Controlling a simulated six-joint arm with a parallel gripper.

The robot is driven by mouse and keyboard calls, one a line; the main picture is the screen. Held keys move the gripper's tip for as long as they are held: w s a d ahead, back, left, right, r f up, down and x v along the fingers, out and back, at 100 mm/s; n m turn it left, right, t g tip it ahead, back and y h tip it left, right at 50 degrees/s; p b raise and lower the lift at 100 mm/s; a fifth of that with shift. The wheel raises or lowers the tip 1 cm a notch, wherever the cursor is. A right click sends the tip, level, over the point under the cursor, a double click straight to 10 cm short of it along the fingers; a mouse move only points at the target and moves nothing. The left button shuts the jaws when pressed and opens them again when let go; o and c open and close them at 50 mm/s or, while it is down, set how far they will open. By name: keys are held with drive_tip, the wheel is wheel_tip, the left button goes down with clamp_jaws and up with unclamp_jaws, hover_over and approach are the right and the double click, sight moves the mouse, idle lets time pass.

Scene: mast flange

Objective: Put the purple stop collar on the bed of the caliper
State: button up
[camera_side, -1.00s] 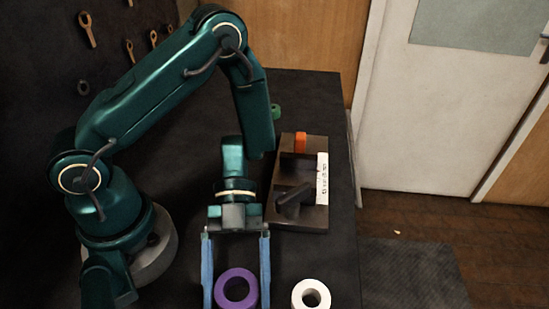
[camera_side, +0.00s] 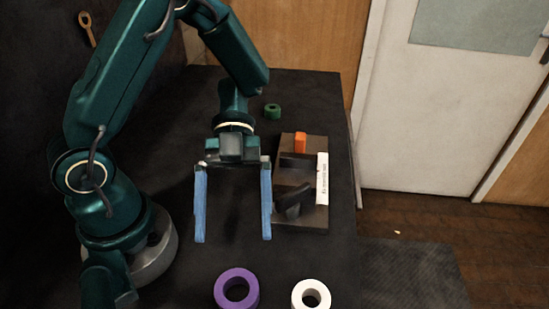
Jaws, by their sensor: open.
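The purple stop collar (camera_side: 220,289) is a thick ring on the dark table near the front edge of the picture. My gripper (camera_side: 233,240) has two long blue fingers spread wide. It is open and empty, behind and above the collar, apart from it. The caliper (camera_side: 312,219) is a dark brown block to the right of my gripper, with an orange piece at its far end, a dark lever-like part toward the near end and a white labelled strip along its right side. My right finger is close to its left edge in the picture.
A white ring (camera_side: 299,297) lies to the right of the purple collar. A small green ring (camera_side: 272,111) lies at the back, beyond the caliper. The table's right edge runs just past the caliper.

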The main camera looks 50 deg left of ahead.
drive_tip(key=w+d+r+n+t+h, duration=0.1)
drive_tip(key=w+d+r+n+t, duration=0.25)
drive_tip(key=w+r+t, duration=0.45)
drive_tip(key=w+a+r+n+t+y, duration=0.2)
drive_tip(key=w+a+r+n+t, duration=0.1)
drive_tip(key=w+t, duration=0.25)
drive_tip(key=w+a+r+n+t+y, duration=0.2)
drive_tip(key=w+r+n+t+y, duration=0.15)
drive_tip(key=w+t, duration=0.2)
drive_tip(key=s+a+n+y, duration=0.3)
drive_tip(key=a+n+y, duration=0.4)
drive_tip(key=a+n, duration=0.25)
drive_tip(key=s+d+f+n+g, duration=0.1)
drive_tip(key=s+f+n+g, duration=0.1)
drive_tip(key=s, duration=0.5)
drive_tip(key=s+d+f+n+g+h, duration=0.1)
drive_tip(key=s+d+f+n+g, duration=0.1)
drive_tip(key=s, duration=0.5)
wheel_tip(320, 180, down, 2)
drive_tip(key=n+g, duration=0.1)
drive_tip(key=g, duration=0.1)
drive_tip(key=shift+s+d+g, duration=0.2)
drive_tip(key=shift+d+g, duration=0.1)
